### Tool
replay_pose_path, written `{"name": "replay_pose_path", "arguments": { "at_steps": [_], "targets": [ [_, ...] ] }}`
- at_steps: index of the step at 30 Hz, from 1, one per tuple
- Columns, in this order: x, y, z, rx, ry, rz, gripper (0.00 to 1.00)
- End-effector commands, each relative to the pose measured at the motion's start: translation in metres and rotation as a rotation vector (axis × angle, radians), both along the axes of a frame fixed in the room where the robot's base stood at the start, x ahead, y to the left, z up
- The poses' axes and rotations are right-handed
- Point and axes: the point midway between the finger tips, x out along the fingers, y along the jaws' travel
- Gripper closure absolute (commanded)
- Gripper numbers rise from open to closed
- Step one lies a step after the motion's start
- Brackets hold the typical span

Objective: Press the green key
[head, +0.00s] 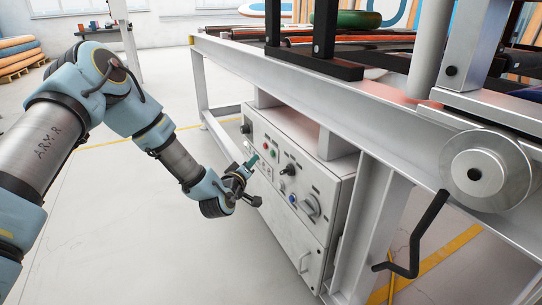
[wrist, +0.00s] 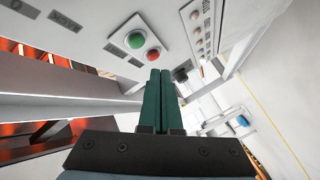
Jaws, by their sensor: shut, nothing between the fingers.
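The green key (wrist: 136,40) is a round button on a white plate in the wrist view, with a red button (wrist: 153,56) beside it. The green key also shows small on the control panel in the head view (head: 264,146). My gripper (head: 255,158) is in front of the panel, its dark green fingers pointing at it. In the wrist view the shut, empty fingers (wrist: 160,72) end just below the red button, with the green key up and to the left of the tips. Whether the tips touch the panel I cannot tell.
The control cabinet (head: 300,233) also carries black knobs (wrist: 181,74) and a blue button (head: 292,198). It stands under a white machine frame (head: 300,88). A black crank (head: 415,235) hangs at the right. The floor (head: 130,220) left of the cabinet is clear.

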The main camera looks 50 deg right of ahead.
Motion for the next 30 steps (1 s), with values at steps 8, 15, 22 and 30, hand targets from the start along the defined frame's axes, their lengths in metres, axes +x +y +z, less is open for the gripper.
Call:
{"name": "replay_pose_path", "arguments": {
  "at_steps": [8,15,22,30],
  "targets": [
    [-0.009,-0.024,-0.001,0.000,-0.001,-0.001,1.00],
    [-0.011,-0.027,0.000,0.000,0.000,0.000,1.00],
    [-0.010,-0.027,0.000,0.000,0.000,0.000,1.00],
    [-0.010,-0.027,0.000,0.000,0.000,0.000,1.00]
  ]
}}
